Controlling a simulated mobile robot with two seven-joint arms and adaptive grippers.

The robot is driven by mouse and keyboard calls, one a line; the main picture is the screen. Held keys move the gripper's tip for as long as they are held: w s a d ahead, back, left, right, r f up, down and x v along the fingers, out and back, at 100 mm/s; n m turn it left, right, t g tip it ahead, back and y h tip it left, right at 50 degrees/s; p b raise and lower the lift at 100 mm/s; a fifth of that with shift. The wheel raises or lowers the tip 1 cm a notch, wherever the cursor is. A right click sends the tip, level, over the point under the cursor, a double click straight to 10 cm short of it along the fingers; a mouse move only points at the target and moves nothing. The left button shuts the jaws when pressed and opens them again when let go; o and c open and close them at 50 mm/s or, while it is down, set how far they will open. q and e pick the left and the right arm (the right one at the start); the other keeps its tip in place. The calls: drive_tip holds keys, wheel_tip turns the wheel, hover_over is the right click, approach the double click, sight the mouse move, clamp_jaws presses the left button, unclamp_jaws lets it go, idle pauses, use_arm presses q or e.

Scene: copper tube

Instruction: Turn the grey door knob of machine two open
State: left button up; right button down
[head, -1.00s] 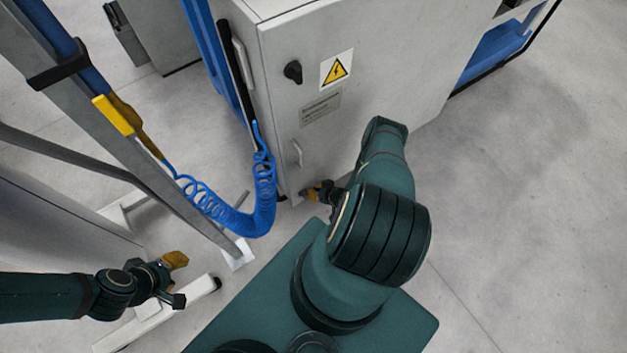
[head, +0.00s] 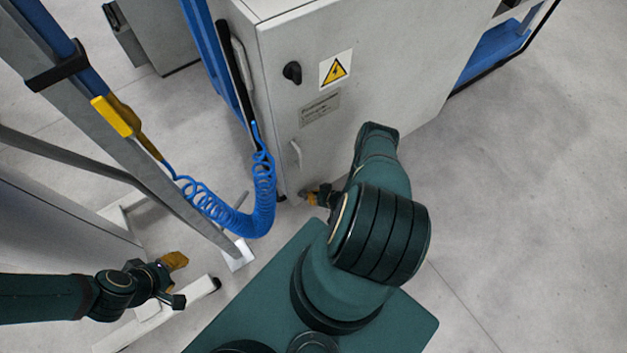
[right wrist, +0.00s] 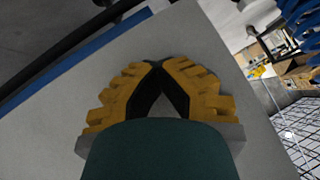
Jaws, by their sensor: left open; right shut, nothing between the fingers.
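A grey machine cabinet (head: 385,60) stands upright in the head view. A small light grey handle (head: 296,153) sits low on its front face; I cannot tell if this is the named door knob. My right gripper (head: 304,196) is low at the cabinet's front lower left, below the handle and apart from it. In the right wrist view its yellow fingers (right wrist: 156,64) are shut tip to tip, with nothing between them, before a plain grey surface. My left gripper (head: 182,280) is open and empty at the lower left, away from the cabinet.
A black rotary switch (head: 292,72) and a yellow warning sign (head: 335,69) are higher on the cabinet. A blue coiled hose (head: 262,190) hangs at its left, by a slanted metal post (head: 130,140). The floor (head: 530,200) at right is clear.

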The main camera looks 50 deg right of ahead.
drive_tip(key=shift+w+a+r, duration=0.15)
drive_tip(key=shift+w, duration=0.2)
